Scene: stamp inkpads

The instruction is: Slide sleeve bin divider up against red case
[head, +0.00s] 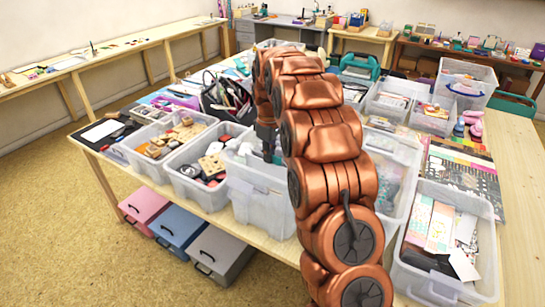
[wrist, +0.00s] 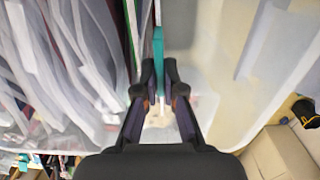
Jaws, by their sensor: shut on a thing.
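A thin teal divider (wrist: 158,50) stands on edge between the fingertips of my gripper (wrist: 159,85) in the wrist view. The gripper is shut on it inside a clear plastic bin (head: 262,180). To the divider's left are packed clear sleeves (wrist: 65,60). A thin red edge (wrist: 128,30) shows between the sleeves and the divider; I cannot tell whether it is the red case. To the divider's right the bin is mostly empty. In the head view, my gripper (head: 268,140) reaches down into the bin, and my arm hides part of it.
Open bins with wooden blocks (head: 165,140) and mixed items (head: 205,165) stand left of this bin. A bin with patterned papers (head: 435,225) stands at the right. A cardboard box (wrist: 280,155) shows beyond the bin wall in the wrist view.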

